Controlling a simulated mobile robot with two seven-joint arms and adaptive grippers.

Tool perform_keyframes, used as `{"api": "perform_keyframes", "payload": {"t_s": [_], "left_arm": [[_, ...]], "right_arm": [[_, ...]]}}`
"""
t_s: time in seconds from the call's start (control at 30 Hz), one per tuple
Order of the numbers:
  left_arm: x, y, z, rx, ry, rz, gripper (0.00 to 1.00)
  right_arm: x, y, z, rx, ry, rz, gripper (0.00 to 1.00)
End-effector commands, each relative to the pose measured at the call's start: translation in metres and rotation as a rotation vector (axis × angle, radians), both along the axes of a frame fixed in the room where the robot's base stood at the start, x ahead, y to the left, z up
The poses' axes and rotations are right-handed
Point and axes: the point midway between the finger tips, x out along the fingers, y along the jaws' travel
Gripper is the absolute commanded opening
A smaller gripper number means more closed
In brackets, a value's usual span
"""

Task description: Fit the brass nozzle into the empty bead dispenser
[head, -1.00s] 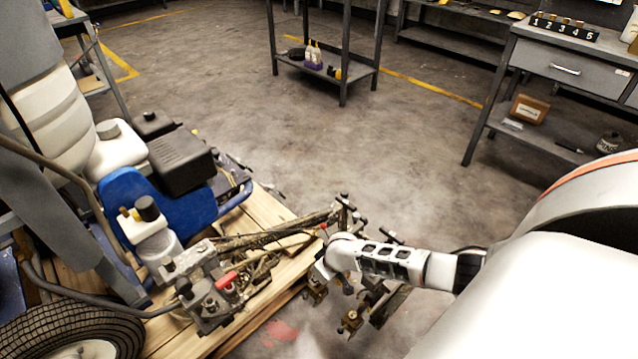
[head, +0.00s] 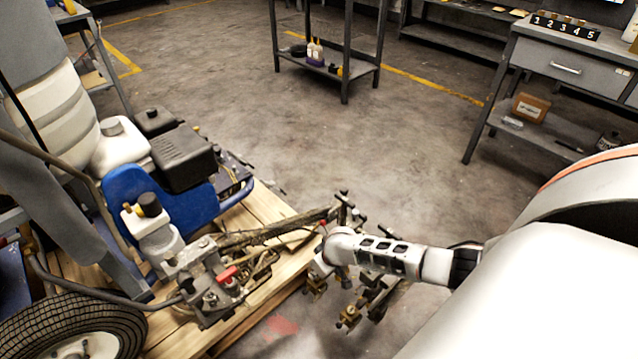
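The line striper (head: 160,190) stands on a wooden pallet (head: 285,207) at the left. At the outer end of its front arm is a dark metal bracket with several small fittings. Two brass-coloured parts (head: 348,317) hang low there; I cannot tell whether either is the nozzle or a bead dispenser. My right arm reaches in from the right, and its white wrist is over this bracket. The wrist and the dark metalwork hide the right gripper's fingers, so its grip does not show. My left gripper is not in view.
A grey workbench (head: 566,68) with a drawer and numbered holder (head: 565,27) stands at the upper right. A box (head: 530,107) is on its lower shelf. A dark shelf rack (head: 325,67) holds small bottles. Concrete floor between them is clear.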

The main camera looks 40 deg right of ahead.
Motion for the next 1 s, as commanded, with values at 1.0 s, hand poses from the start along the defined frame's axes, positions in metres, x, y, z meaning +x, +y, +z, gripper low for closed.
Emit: {"api": "perform_keyframes", "payload": {"t_s": [1.0], "left_arm": [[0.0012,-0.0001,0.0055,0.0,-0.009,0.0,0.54]], "right_arm": [[0.0008,-0.0001,0.0,0.0,0.0,0.0,0.0]]}}
